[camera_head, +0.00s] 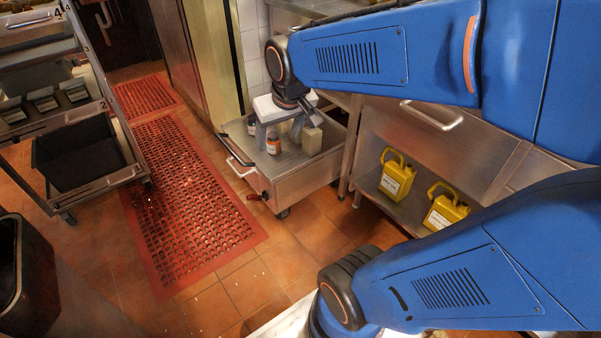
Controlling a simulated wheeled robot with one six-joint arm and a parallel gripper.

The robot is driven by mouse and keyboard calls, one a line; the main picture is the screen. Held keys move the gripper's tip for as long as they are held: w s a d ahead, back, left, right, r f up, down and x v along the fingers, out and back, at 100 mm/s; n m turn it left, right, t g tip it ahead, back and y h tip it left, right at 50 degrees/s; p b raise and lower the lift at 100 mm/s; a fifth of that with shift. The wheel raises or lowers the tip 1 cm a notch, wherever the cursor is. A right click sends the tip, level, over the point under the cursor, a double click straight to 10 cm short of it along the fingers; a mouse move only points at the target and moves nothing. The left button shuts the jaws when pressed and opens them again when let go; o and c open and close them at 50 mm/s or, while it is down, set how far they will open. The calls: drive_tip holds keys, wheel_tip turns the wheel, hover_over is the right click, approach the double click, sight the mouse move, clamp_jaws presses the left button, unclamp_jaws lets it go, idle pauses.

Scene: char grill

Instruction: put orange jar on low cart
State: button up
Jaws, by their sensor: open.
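The low cart (299,182) is a steel, shallow-tray cart on wheels, standing against the wall at the centre. A small jar with an orange label and dark lid (273,146) stands upright on its tray. My gripper (288,128) is above the tray, pointing down, with its fingers open and apart. The orange jar is just below and beside the left finger; I cannot tell whether they touch. The gripper partly hides the tray's middle.
Yellow jugs (396,178) stand on a steel shelf to the right. A red mat (184,200) covers open floor to the left. A rack with a black bin (80,155) stands farther left.

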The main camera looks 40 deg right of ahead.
drive_tip(key=s+a+n, duration=0.1)
drive_tip(key=s+a, duration=0.2)
drive_tip(key=s, duration=1)
drive_tip(key=shift+s+f+y, duration=0.3)
drive_tip(key=shift+s+f, duration=0.05)
drive_tip(key=shift+s, duration=0.05)
drive_tip(key=shift+c, duration=0.7)
